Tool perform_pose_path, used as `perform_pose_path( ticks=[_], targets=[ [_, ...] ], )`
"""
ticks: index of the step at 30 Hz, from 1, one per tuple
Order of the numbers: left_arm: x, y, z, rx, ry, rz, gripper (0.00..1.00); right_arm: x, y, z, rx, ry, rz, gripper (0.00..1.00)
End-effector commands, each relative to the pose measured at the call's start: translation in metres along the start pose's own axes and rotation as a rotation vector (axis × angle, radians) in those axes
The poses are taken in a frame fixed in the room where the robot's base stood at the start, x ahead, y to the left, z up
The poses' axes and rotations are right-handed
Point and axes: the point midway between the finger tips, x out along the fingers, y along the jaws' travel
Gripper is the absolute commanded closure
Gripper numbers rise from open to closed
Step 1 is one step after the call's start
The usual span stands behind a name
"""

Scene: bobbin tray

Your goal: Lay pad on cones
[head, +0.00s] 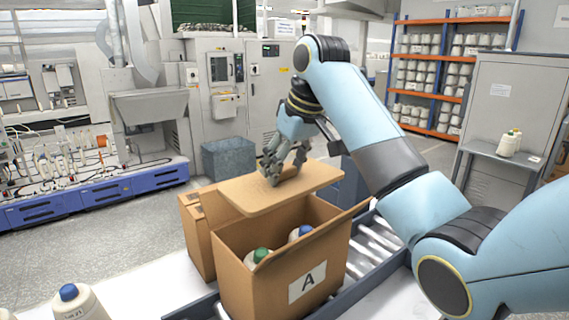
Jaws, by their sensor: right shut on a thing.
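My right gripper (279,174) is shut on a flat tan pad (318,181) and holds it from above. The pad is about level and sits over the far part of an open cardboard box marked A (241,290). Inside the box, a cone with a green top (260,255) and a cone with a blue top (301,232) show below the pad's near edge. The pad hides the rear of the box, so any other cones there cannot be seen. I cannot tell whether the pad touches the box rim. My left gripper is not in view.
The box stands on a roller conveyor (372,252) with an open right flap. Another cardboard box (195,235) is close behind at left. A loose blue-topped cone (78,302) stands on the white surface at front left.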

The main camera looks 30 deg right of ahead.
Motion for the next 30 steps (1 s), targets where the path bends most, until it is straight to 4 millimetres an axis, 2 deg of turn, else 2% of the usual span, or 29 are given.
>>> perform_pose_path(
  ticks=[8, 17, 21, 30],
  targets=[
    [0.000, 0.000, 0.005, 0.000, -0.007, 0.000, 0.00, 0.026, 0.000, 0.011, 0.001, -0.003, -0.001, 0.73],
    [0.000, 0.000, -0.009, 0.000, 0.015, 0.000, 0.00, 0.057, 0.000, 0.024, 0.000, -0.002, 0.000, 0.73],
    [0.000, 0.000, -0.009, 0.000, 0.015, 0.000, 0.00, 0.071, -0.001, 0.030, 0.000, -0.002, -0.001, 0.73],
    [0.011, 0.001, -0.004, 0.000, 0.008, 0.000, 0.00, 0.102, -0.001, 0.043, 0.000, -0.001, -0.001, 0.73]
  ],
)
